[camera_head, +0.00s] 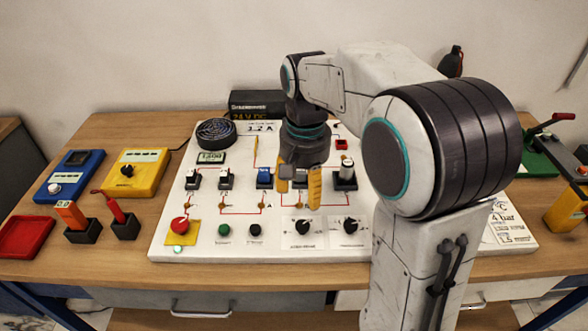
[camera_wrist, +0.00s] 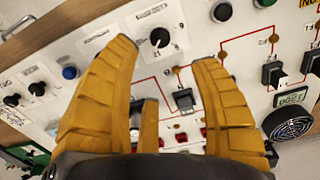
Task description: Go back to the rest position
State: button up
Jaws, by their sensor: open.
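My gripper (camera_head: 300,182) hangs over the middle of the white gauge panel (camera_head: 164,226), its yellow fingers pointing down. In the wrist view my gripper (camera_wrist: 162,55) shows its yellow fingers spread apart with nothing between the tips. A black switch (camera_wrist: 184,100) on the panel shows between and beyond the fingers, and a black dial (camera_wrist: 159,37) sits near the left fingertip. In the head view a blue switch (camera_head: 264,177) is just left of the fingers, and a switch with a pale top (camera_head: 346,172) is just right. Whether the fingers touch the panel cannot be told.
A red button (camera_head: 180,225) and two dials (camera_head: 302,227) line the panel's front. A round black fan (camera_head: 216,131) is at its back left. Green and yellow tools (camera_head: 566,208) stand right.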

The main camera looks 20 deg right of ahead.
jog(key=f+n, duration=0.1)
jog(key=f, duration=0.1)
jog(key=s+f+n, duration=0.1)
jog(key=n, duration=0.1)
jog(key=shift+s+f+n, duration=0.2)
jog(key=shift+f+n, duration=0.1)
jog(key=shift+f, duration=0.1)
jog(key=s+r+n+t+p, duration=0.1)
jog(key=s+r+t, duration=0.2)
jog(key=s, duration=1.2)
jog(key=shift+r+t, duration=0.3)
jog(key=shift+r, duration=0.15)
jog(key=shift+d, duration=0.1)
dwell(3.0)
